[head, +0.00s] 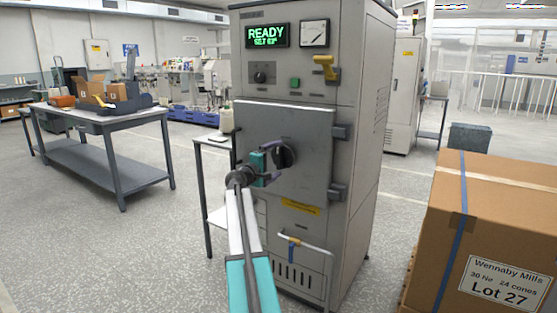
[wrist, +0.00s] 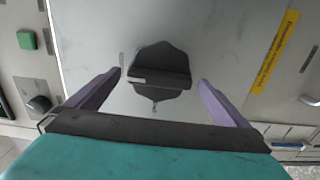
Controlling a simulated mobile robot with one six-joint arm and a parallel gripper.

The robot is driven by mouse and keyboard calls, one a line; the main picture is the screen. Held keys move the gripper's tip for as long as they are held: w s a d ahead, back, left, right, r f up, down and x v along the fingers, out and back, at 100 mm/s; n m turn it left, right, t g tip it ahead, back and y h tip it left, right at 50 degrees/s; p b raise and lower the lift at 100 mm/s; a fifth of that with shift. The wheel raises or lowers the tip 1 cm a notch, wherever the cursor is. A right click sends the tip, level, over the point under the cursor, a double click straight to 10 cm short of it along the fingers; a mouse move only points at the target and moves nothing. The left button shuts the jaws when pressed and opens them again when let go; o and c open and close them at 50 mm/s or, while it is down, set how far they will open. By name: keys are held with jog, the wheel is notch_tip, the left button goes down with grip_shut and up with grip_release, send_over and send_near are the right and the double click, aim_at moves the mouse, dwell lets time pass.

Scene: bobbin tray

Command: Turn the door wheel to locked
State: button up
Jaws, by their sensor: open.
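The door wheel (head: 287,155) is a dark, lobed knob on the grey cabinet door (head: 312,130). It also shows in the wrist view (wrist: 160,62), ahead of my gripper and between the lines of its fingers. My gripper (head: 279,161) is in front of the door, close to the wheel. Its two purple fingers are spread wide and empty in the wrist view (wrist: 160,78), with clear gaps on both sides of the wheel. I cannot tell how far the fingertips are from the door. In the head view my gripper partly covers the wheel's left side.
The cabinet has a green READY display (head: 267,35), a green button (head: 295,83), a yellow handle (head: 326,68) and a lower pipe valve (head: 292,241). A large carton (head: 490,215) stands at the right.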

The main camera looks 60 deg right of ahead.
jog(key=a+p, duration=0.1)
jog(key=a, duration=1)
jog(key=shift+a, duration=0.1)
